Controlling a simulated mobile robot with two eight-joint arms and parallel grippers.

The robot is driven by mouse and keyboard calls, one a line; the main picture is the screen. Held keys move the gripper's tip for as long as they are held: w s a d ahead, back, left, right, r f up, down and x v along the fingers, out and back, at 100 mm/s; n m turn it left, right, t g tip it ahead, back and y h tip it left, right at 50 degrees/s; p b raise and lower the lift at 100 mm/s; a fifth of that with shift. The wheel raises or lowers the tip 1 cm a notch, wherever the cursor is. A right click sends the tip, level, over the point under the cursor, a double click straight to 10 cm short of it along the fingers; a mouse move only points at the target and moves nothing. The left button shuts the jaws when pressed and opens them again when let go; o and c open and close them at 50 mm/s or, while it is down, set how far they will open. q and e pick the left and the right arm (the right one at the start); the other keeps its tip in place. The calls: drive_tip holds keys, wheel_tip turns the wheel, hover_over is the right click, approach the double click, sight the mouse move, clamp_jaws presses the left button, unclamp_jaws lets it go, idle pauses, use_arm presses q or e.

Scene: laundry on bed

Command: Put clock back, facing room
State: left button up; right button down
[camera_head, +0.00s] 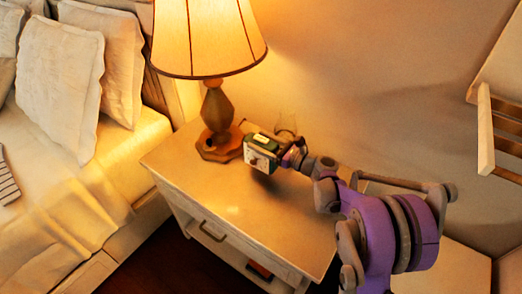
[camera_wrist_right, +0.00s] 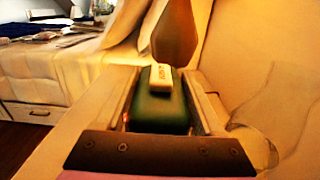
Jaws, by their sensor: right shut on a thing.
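The clock (camera_head: 262,153) is a small green box with a pale face and a light top piece. In the head view it is over the nightstand (camera_head: 230,201), close to the lamp base, with its face turned to the lower left. My right gripper (camera_head: 282,152) is shut on the clock from its right side. In the right wrist view the clock (camera_wrist_right: 160,105) sits between my two fingers (camera_wrist_right: 163,105). I cannot tell whether its underside touches the nightstand top. My left gripper is not in view.
A lit lamp (camera_head: 216,118) stands on the nightstand just left of the clock. A clear glass (camera_head: 286,126) is behind my right gripper near the wall. The front of the nightstand top is bare. A bed with pillows (camera_head: 62,75) is at the left.

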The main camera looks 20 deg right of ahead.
drive_tip(key=shift+f, duration=1.5)
drive_tip(key=shift+b, duration=0.3)
drive_tip(key=shift+f, duration=0.2)
unclamp_jaws()
drive_tip(key=shift+r, duration=0.1)
drive_tip(key=shift+r, duration=0.2)
drive_tip(key=v, duration=1.2)
drive_tip(key=shift+p, duration=0.3)
